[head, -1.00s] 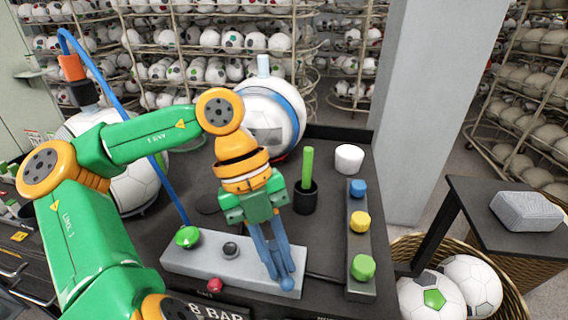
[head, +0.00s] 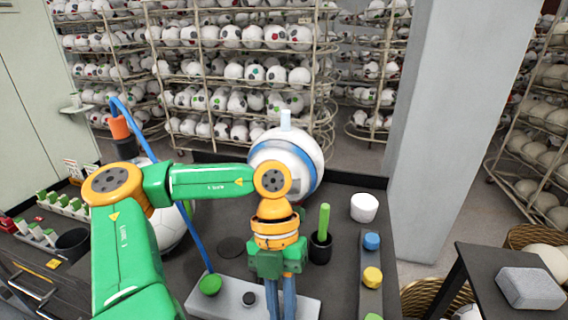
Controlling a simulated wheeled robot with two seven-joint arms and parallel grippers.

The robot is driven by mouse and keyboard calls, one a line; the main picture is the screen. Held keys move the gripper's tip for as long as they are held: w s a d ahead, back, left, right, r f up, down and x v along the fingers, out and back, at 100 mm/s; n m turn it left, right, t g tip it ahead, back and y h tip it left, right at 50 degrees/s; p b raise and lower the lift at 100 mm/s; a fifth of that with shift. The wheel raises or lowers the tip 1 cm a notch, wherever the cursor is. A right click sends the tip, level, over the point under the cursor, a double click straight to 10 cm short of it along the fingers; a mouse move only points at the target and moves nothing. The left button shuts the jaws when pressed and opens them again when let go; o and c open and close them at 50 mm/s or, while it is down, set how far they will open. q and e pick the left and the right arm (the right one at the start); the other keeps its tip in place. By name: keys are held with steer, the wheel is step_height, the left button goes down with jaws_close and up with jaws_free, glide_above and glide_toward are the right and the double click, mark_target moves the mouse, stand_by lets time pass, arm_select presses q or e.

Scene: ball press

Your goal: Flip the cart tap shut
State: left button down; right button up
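The grey block (head: 312,306) on the black cart top shows at the bottom edge. It carries a green knob (head: 210,284) and a small black knob (head: 249,298). I cannot make out the tap for certain; the block's front is cut off. My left gripper (head: 282,300) points down over the block, right of the black knob. Its two blue-grey fingers lie close together and run out of the picture, so their tips are hidden. My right gripper is not in view.
A dark cup with a green stick (head: 324,222) stands right of my gripper. A white cup (head: 364,207) and a strip with a blue button (head: 372,241) and yellow button (head: 372,277) lie further right. A blue-banded ball (head: 297,150) and a blue hose (head: 185,210) stand behind.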

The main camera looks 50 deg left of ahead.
arm_select(q)
steer(key=shift+s+f, duration=0.1)
steer(key=c, duration=0.8)
jaws_free()
steer(key=shift+c, duration=0.2)
steer(key=shift+s, duration=0.1)
steer(key=shift+d, duration=0.1)
steer(key=v, duration=0.7)
